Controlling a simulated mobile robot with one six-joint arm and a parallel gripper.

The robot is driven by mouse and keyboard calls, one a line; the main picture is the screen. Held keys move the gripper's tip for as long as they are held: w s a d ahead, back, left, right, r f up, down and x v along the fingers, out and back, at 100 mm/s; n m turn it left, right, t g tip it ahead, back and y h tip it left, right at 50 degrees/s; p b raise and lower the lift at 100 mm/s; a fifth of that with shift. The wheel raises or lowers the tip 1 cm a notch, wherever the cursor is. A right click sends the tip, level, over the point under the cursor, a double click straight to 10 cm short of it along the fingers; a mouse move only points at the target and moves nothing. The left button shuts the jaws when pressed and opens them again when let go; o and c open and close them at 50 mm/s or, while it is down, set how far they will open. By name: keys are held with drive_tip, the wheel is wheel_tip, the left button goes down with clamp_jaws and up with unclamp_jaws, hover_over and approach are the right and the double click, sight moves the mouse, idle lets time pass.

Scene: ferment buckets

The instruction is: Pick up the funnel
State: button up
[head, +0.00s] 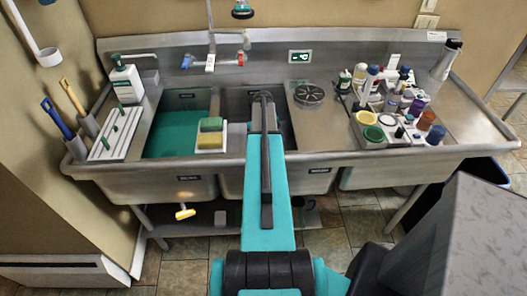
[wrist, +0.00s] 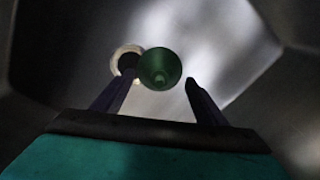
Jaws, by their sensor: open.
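In the wrist view a green funnel (wrist: 160,62) stands or lies in a grey metal basin, its round outline facing the camera. My gripper (wrist: 160,80) is open, one dark finger to each side of the funnel in the picture. The left fingertip appears close to its edge and the right one shows a small gap. I cannot tell whether the fingers are level with the funnel or above it. In the head view my teal arm reaches over the middle sink basin (head: 235,98) and hides the funnel and my fingers.
A pale-ringed drain (wrist: 116,62) lies beside the funnel. In the head view, sponges (head: 210,141) sit on the divider left of my arm. The left basin (head: 180,125) has a green bottom. Several bottles and jars (head: 390,110) crowd the right counter. A tap (head: 211,60) stands behind.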

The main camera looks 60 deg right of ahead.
drive_tip(key=shift+f+p, duration=0.55)
drive_tip(key=shift+f, duration=1.1)
drive_tip(key=c, duration=0.8)
